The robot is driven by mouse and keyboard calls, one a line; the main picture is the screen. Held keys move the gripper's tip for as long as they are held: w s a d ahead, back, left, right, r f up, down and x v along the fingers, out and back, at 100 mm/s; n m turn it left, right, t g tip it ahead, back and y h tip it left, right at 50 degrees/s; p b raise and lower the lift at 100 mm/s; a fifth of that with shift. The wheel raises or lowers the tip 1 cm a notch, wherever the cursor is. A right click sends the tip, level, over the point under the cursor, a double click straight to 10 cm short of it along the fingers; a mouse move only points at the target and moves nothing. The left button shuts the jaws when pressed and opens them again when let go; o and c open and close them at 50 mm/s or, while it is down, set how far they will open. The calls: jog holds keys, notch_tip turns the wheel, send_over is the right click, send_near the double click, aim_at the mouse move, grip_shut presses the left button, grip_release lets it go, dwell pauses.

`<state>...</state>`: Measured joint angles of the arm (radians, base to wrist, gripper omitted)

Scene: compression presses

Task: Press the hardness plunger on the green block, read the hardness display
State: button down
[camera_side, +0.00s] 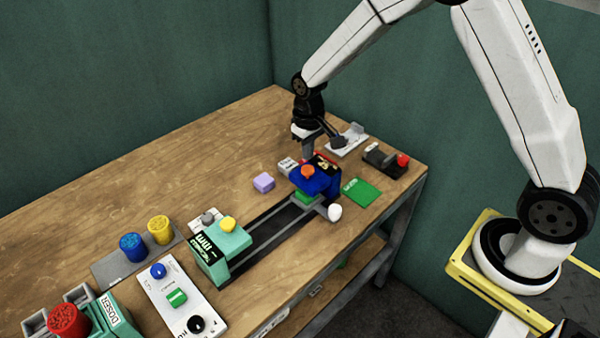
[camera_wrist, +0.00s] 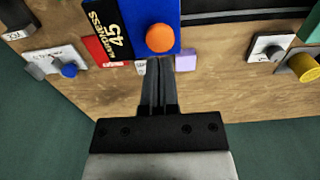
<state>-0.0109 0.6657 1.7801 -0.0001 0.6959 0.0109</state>
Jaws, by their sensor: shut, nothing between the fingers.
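The blue hardness press (camera_side: 318,182) stands at the right end of a dark rail track, with an orange plunger (camera_side: 308,171) on top. A green block (camera_side: 304,197) shows partly beneath it; the press hides the rest. In the wrist view, the orange plunger (camera_wrist: 160,38) sits on the blue body (camera_wrist: 160,9). In the side view my gripper (camera_side: 308,155) is just behind the press.
A lilac block (camera_side: 264,182) lies left of the press, and a flat green pad (camera_side: 361,192) right of it. A teal unit with a yellow button (camera_side: 228,224) stands at the track's left end. A red-knobbed device (camera_side: 402,160) stands near the right edge. The back-left tabletop is clear.

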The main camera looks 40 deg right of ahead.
aim_at(311, 170)
jog(key=shift+r, duration=1.4)
jog(key=shift+s+r, duration=0.3)
jog(key=shift+s, duration=0.25)
jog(key=s+r+t, duration=0.2)
jog(key=s+r, duration=0.1)
jog(key=s, duration=1.3)
jog(key=shift+s+d+t, duration=0.25)
jog(key=shift+s+t, duration=0.05)
jog(key=shift+s, duration=0.1)
